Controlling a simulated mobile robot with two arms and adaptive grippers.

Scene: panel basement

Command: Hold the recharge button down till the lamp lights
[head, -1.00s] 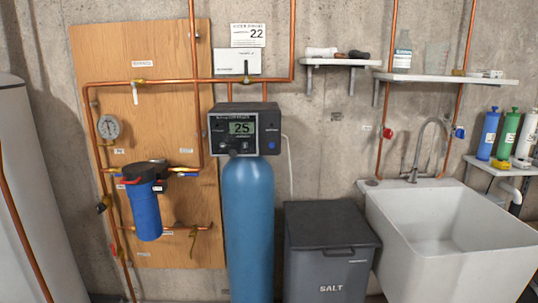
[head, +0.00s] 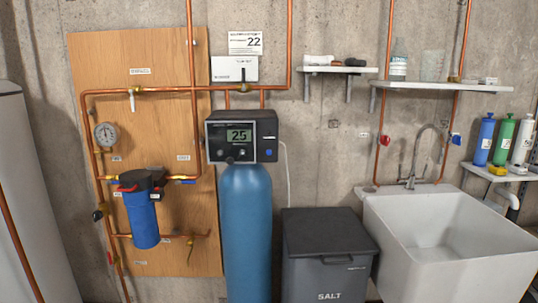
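The softener's dark control head (head: 241,137) sits on top of a tall blue tank (head: 247,230) in the middle of the head view. Its display (head: 238,136) reads what looks like 25. Small buttons (head: 236,154) sit below the display, and a round blue button or lamp (head: 269,153) is on the right part of the face. I cannot read the labels, so I cannot tell which one is the recharge button or whether a lamp is lit. Neither of my grippers is in view.
A wooden panel (head: 140,60) with copper pipes, a gauge (head: 106,136) and a blue filter (head: 142,218) is at left. A dark salt bin (head: 325,235) and a white sink (head: 450,210) stand at right. Shelves (head: 440,86) hang above the sink.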

